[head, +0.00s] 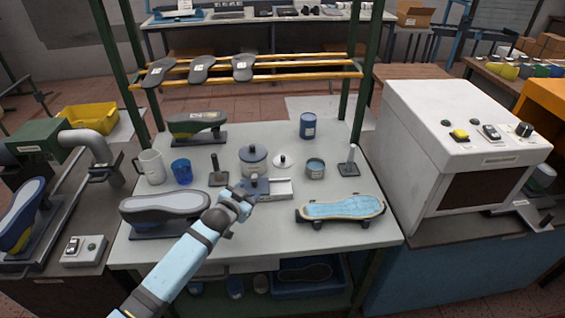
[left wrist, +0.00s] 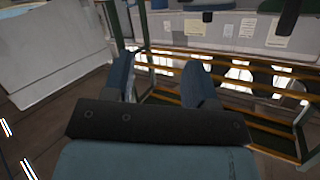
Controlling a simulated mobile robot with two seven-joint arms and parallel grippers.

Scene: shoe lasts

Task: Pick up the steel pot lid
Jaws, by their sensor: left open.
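A small pale round lid (head: 283,161) with a dark knob lies on the grey table (head: 215,255). To its left stands a grey-blue pot (head: 253,161) with a knobbed lid (head: 253,151) on top. I cannot tell by colour which of these lids is steel. My left gripper (head: 249,187) is in front of the pot, nearer the camera, and apart from the pale lid. It is open and empty; its two blue fingers (left wrist: 160,82) stand apart in the left wrist view, where neither lid shows. My right gripper is not in view.
An open blue tin (head: 316,168) and a dark stand (head: 348,162) are right of the pale lid. A blue cup (head: 181,171) and mug (head: 152,168) stand left.

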